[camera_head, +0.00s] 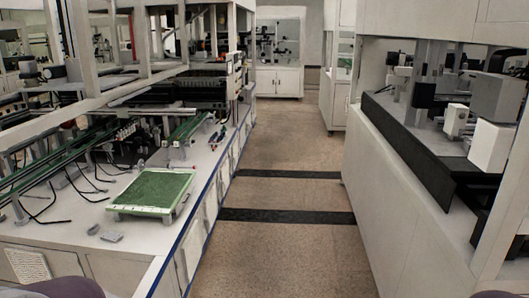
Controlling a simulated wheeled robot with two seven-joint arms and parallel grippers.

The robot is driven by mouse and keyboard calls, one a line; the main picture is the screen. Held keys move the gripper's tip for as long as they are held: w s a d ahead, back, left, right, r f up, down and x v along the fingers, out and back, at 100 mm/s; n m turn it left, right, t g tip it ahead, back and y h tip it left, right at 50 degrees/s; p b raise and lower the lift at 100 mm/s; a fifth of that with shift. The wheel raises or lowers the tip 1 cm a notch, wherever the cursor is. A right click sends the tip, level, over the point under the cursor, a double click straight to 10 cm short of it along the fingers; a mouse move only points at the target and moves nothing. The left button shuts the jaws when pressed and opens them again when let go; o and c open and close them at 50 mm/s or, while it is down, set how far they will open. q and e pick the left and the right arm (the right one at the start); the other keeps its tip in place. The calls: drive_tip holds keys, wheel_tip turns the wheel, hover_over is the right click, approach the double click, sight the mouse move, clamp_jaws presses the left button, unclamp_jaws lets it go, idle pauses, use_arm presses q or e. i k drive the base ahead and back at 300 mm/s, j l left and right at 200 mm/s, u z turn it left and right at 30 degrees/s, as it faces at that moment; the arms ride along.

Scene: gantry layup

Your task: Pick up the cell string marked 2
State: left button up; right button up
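No cell string marked 2 can be made out in the head view, and no number is readable on anything. Neither of my grippers is in view. Only dark rounded parts, possibly of my own arms, show at the bottom left and bottom right edges.
A white bench (60,235) with a blue edge runs along the left. A green panel in a pale frame (152,190) lies on it, with green rails (50,165) and cables behind. The aisle floor (285,255) is clear. A white machine (400,220) lines the right; cabinets (278,80) stand far back.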

sight(213, 137)
drive_tip(key=i, duration=3.4)
drive_tip(key=i+u, duration=0.25)
drive_tip(key=i, duration=0.2)
drive_tip(key=i+l+u, duration=0.2)
drive_tip(key=i, duration=0.25)
drive_tip(key=i+l+u, duration=0.25)
drive_tip(key=i, duration=0.15)
drive_tip(key=i+l+u, duration=0.25)
drive_tip(key=i, duration=0.2)
